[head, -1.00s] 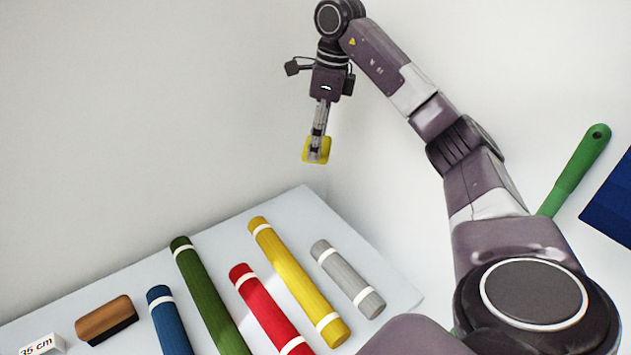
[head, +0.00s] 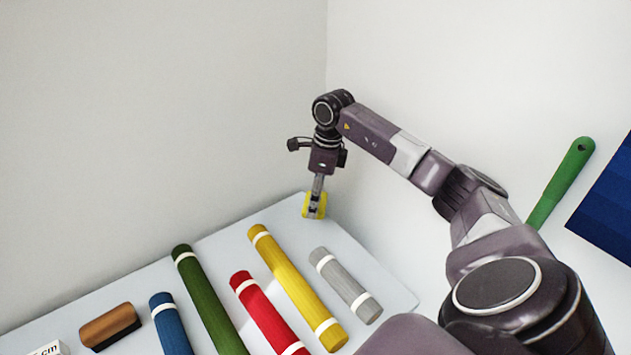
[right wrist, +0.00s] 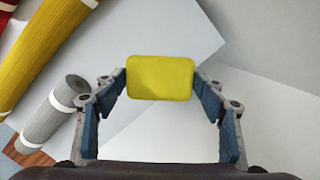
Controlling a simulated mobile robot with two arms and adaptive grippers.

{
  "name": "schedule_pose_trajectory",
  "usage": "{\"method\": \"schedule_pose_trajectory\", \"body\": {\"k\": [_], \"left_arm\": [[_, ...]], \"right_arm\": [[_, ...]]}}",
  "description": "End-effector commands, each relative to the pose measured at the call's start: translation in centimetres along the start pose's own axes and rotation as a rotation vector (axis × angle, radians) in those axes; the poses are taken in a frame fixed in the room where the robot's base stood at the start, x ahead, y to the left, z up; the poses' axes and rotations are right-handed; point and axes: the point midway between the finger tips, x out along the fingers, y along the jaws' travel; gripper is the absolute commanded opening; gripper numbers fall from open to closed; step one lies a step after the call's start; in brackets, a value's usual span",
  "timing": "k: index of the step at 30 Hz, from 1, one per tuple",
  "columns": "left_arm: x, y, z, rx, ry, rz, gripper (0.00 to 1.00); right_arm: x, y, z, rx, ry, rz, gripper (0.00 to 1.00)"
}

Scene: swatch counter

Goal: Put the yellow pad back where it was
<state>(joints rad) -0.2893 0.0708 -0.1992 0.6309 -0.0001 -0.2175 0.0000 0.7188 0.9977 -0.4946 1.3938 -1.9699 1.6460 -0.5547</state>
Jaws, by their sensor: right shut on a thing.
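The yellow pad (head: 308,205) is at the far corner of the pale counter top (head: 230,233) in the head view. My right gripper (head: 315,207) is shut on it from above. In the right wrist view the yellow pad (right wrist: 160,78) sits between the two blue-lined fingers of my right gripper (right wrist: 160,85), held at their tips. I cannot tell whether the pad touches the counter or hangs just above it. My left gripper is in neither view.
Rolls lie in a row: blue (head: 171,325), green (head: 208,300), red (head: 268,315), yellow (head: 298,288) and grey (head: 345,286). A brown-topped block (head: 108,326) lies left. A green-handled tool (head: 562,183) and blue panel (head: 605,205) are right. The counter's far corner meets the walls.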

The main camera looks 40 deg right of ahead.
Motion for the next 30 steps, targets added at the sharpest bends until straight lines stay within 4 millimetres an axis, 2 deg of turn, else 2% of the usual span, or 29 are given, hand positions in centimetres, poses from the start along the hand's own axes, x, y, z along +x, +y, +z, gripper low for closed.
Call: {"method": "schedule_pose_trajectory", "body": {"k": [9, 15, 16, 20, 30], "left_arm": [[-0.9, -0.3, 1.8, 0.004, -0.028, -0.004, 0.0], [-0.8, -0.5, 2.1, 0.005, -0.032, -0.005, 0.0], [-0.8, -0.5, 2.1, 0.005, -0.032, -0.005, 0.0], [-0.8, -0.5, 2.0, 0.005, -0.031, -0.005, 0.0], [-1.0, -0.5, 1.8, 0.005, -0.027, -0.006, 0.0]], "right_arm": [[3.9, 0.1, -0.6, 0.001, 0.0, 0.002, 0.45], [4.1, 0.0, -0.6, 0.0, 0.0, 0.0, 0.45], [4.1, 0.1, -0.6, 0.0, 0.0, 0.0, 0.68], [4.1, 0.1, -0.7, 0.0, 0.001, 0.0, 0.82], [3.9, 0.0, -0.7, 0.0, 0.001, 0.0, 0.82]]}}
